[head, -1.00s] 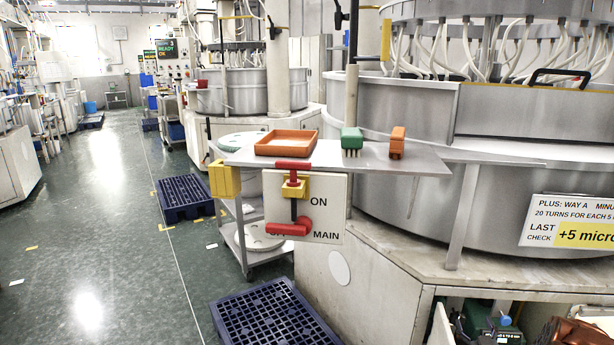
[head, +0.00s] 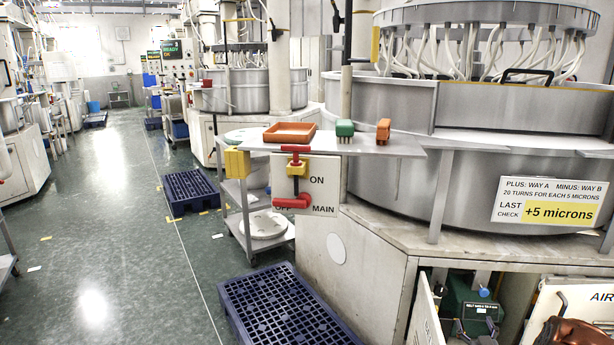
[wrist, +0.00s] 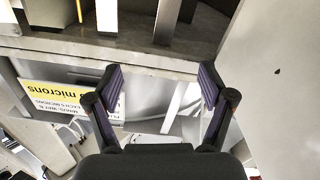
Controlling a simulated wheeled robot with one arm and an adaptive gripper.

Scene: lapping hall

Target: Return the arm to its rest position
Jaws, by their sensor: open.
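My gripper (wrist: 158,90) shows in the wrist view with its two dark fingers spread apart and nothing between them. The wrist view is turned over: the yellow and white "microns" sign (wrist: 52,98) appears upside down at its left. Beyond the fingers are a pale ledge and white tubes. In the head view my gripper does not clearly show; a brown rounded shape (head: 570,333) at the lower right corner may be part of my arm.
A shelf (head: 400,146) holds an orange tray (head: 290,139), a green block (head: 344,129) and an orange block (head: 383,131). Below hangs a panel with a red handle (head: 292,201). An open cabinet (head: 425,310) stands at lower right. Blue pallets (head: 280,310) lie on the floor; the left aisle is clear.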

